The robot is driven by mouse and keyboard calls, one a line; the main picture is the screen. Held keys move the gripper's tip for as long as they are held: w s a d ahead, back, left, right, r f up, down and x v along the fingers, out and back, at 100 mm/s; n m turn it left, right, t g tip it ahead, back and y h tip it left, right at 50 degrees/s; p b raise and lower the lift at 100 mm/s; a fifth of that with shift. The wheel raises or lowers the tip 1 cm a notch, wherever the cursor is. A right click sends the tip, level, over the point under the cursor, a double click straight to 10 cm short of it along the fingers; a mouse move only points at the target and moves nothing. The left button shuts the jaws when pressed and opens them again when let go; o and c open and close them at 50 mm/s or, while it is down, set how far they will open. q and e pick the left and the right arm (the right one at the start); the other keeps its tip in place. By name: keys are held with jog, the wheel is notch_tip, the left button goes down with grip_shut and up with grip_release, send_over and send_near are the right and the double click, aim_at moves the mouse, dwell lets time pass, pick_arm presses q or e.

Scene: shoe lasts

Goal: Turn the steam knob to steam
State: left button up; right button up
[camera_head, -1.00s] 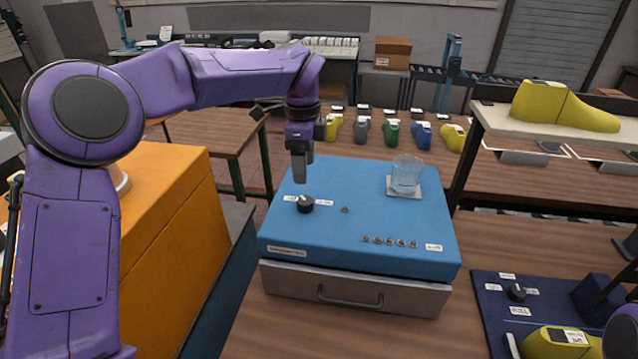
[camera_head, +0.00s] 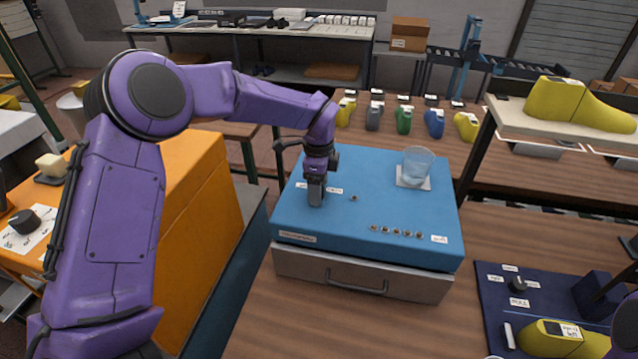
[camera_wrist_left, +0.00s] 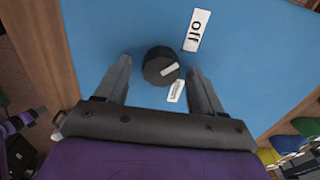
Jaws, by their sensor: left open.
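The blue box (camera_head: 400,217) has a round black knob (camera_wrist_left: 160,66) on its top, which my left gripper hides in the head view. In the left wrist view the knob's pale mark points right, between an "off" label (camera_wrist_left: 196,30) and a second small label (camera_wrist_left: 176,91) whose word I cannot read. My left gripper (camera_head: 316,199) points down over the knob. Its two fingers are open in the left wrist view (camera_wrist_left: 158,82), one on each side of the knob with visible gaps. My right gripper is not in view.
A navy board (camera_head: 490,310) with another knob (camera_head: 517,285) and a yellow last (camera_head: 550,341) lies to the right. Shelf posts stand behind it.

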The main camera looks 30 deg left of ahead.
pick_arm(q)
jog(key=c, duration=1.1)
jog(key=shift+o, duration=0.2)
jog(key=shift+m, duration=0.3)
jog(key=m+b, duration=0.2)
jog(key=shift+f+m, duration=0.15)
jog(key=shift+m, duration=0.15)
jog(key=m+b, duration=0.1)
jog(key=m, duration=0.2)
jog(key=shift+s+m, duration=0.1)
jog(key=shift+m, duration=0.2)
jog(key=m, duration=0.2)
jog(key=shift+a+m, duration=0.1)
jog(key=shift+m, duration=0.3)
jog(key=m, duration=0.2)
jog(key=shift+s+r+m, duration=0.1)
jog(key=shift+r+m, duration=0.1)
jog(key=shift+m, duration=0.2)
jog(key=m+p, duration=0.1)
jog(key=m, duration=0.4)
jog(key=shift+a+p, duration=0.1)
jog(key=shift+p, duration=0.2)
jog(key=shift+m, duration=0.5)
